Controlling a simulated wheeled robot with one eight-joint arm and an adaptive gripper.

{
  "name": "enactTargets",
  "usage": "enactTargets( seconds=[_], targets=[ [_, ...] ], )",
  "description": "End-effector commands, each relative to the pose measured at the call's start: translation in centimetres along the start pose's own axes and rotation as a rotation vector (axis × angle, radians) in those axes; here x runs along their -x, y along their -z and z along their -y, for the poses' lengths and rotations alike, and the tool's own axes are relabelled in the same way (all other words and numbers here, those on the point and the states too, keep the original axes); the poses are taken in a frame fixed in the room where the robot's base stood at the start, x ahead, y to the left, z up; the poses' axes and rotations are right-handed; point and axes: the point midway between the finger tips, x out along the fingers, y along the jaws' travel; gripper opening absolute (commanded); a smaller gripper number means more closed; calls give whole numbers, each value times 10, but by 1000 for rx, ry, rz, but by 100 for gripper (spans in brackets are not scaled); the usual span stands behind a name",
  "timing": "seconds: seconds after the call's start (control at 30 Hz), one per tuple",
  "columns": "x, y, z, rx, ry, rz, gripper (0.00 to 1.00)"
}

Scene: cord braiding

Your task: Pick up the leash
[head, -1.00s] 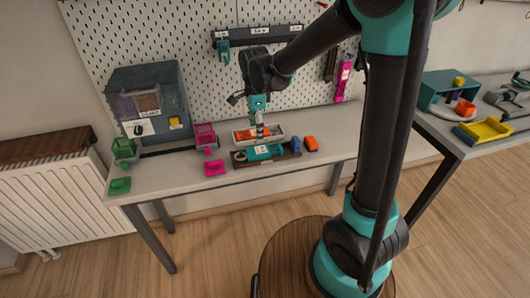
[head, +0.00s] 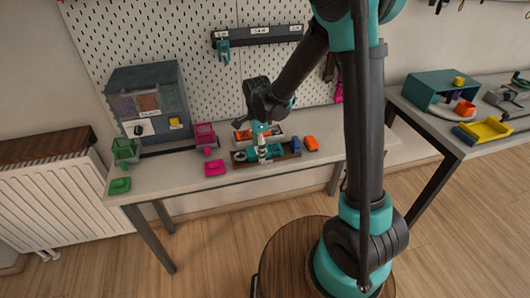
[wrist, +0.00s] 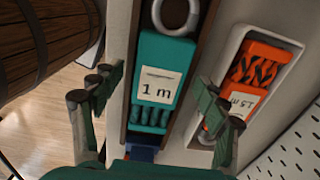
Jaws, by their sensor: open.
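A teal bundle with a "1 m" label (wrist: 160,85) lies in a dark wooden tray (head: 240,162). An orange corded bundle labelled "1.5 m" (wrist: 250,75) lies in a white tray (wrist: 291,28) beside it. I cannot tell which bundle is the leash. My gripper (wrist: 160,108) is open and empty, with one finger on each side of the teal bundle in the wrist view. In the head view my gripper (head: 262,157) is over the dark tray and hides part of the teal bundle (head: 278,150). Its height above the bundle is unclear.
A grey ring (wrist: 177,14) lies at one end of the dark tray. A blue block (head: 296,145) and an orange block (head: 311,143) are at the right. The pegboard (head: 200,75) rises behind the table.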

Motion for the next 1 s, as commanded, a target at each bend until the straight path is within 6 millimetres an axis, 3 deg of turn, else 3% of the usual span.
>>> enactTargets(
  seconds=[0.1,0.57,1.0],
  targets=[
    [0,0,0,0,0,0,73],
    [0,0,0,0,0,0,16],
    [8,0,0,0,0,0,14]
  ],
)
